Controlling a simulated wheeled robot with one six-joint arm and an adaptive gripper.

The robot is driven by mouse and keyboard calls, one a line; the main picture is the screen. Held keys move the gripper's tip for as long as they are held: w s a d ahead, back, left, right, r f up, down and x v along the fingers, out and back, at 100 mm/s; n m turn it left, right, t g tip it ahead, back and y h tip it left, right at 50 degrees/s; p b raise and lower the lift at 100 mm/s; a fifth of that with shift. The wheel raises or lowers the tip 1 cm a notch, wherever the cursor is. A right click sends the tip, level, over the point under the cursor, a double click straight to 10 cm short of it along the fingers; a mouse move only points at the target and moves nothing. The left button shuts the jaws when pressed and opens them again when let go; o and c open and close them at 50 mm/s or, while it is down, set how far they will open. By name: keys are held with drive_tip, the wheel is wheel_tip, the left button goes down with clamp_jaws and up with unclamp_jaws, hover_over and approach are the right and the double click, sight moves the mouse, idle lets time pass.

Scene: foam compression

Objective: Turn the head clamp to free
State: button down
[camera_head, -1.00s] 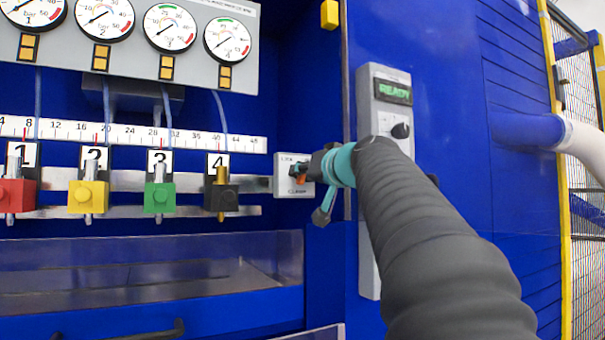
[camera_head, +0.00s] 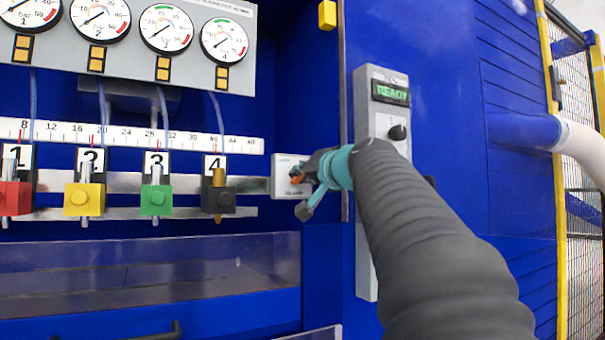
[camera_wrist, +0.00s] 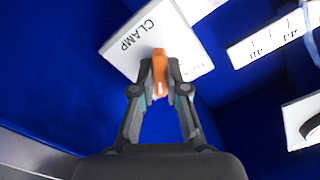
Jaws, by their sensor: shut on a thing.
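The head clamp's switch plate (camera_head: 283,171) is a light grey block on the blue machine wall, right of the rails. In the wrist view the plate (camera_wrist: 130,40) reads "CLAMP", with a second label partly hidden by my gripper. The clamp's orange knob (camera_wrist: 159,75) stands out from the plate between my fingertips. It shows small in the head view (camera_head: 296,178). My gripper (camera_wrist: 157,90) is shut on the orange knob, one finger on each side. My gripper (camera_head: 303,178) covers the right part of the plate in the head view.
Several coloured heads, such as the black one (camera_head: 218,201), sit on the rails left of the plate. A control panel (camera_head: 381,100) with a green READY display and a black knob stands right. A clear-fronted tray (camera_head: 150,270) lies below.

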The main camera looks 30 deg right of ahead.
drive_tip(key=shift+r+m, duration=0.1)
drive_tip(key=shift+m, duration=0.7)
drive_tip(key=c, duration=1.2)
unclamp_jaws()
drive_tip(key=shift+s, duration=0.15)
drive_tip(key=s, duration=1.1)
drive_tip(key=shift+s+d, duration=0.2)
drive_tip(key=shift+s, duration=0.2)
